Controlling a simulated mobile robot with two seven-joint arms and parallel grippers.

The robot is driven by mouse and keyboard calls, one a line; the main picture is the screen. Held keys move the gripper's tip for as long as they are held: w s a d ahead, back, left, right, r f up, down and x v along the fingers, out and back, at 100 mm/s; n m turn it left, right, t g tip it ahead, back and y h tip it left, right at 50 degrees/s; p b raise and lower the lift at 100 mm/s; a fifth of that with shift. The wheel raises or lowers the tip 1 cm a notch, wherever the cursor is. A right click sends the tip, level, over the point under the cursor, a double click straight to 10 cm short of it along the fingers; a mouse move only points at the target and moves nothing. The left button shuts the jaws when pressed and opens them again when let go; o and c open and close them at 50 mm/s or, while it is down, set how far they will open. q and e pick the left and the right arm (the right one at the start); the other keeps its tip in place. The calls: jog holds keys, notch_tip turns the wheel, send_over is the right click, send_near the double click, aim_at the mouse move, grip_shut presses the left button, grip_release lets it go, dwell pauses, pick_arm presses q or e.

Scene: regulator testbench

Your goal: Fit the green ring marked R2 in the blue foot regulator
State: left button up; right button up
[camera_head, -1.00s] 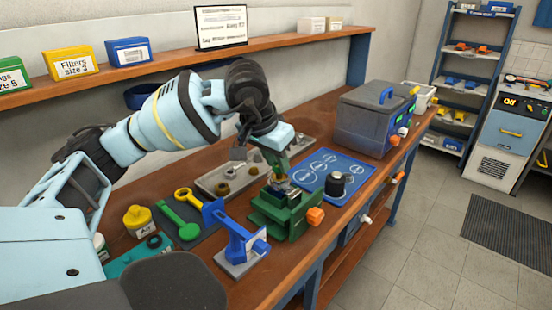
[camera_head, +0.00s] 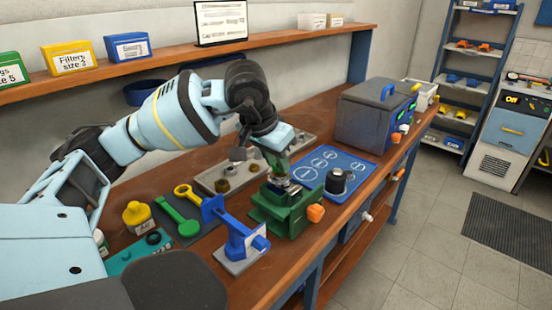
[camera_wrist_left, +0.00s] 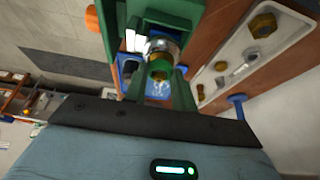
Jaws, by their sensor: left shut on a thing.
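My left gripper (camera_head: 279,166) points down over the green vise (camera_head: 285,210) on the bench. In the left wrist view its green fingers (camera_wrist_left: 160,84) are shut on a small round green piece with a brass-coloured middle (camera_wrist_left: 159,71), apparently the green ring. Its R2 mark cannot be read. Just beyond it a silver, round metal body with a brass centre (camera_wrist_left: 162,46) sits in the vise, apparently the regulator. The fingers hide part of it, and no blue foot can be made out. I cannot tell whether ring and body touch. My right gripper is not in view.
A blue mat (camera_head: 318,160) with white outlines bears a dark cylinder (camera_head: 338,181). A grey tray (camera_head: 208,181) holds brass-coloured parts. A grey machine (camera_head: 372,118) stands behind right.

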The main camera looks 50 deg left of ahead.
pick_arm(q)
jog(key=shift+f, duration=0.4)
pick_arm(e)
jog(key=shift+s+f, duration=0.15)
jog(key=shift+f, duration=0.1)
pick_arm(q)
jog(key=o, duration=1.5)
jog(key=shift+r, duration=0.15)
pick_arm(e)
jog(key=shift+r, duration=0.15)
pick_arm(q)
jog(key=shift+r+p, duration=2.35)
jog(key=shift+r, duration=1.55)
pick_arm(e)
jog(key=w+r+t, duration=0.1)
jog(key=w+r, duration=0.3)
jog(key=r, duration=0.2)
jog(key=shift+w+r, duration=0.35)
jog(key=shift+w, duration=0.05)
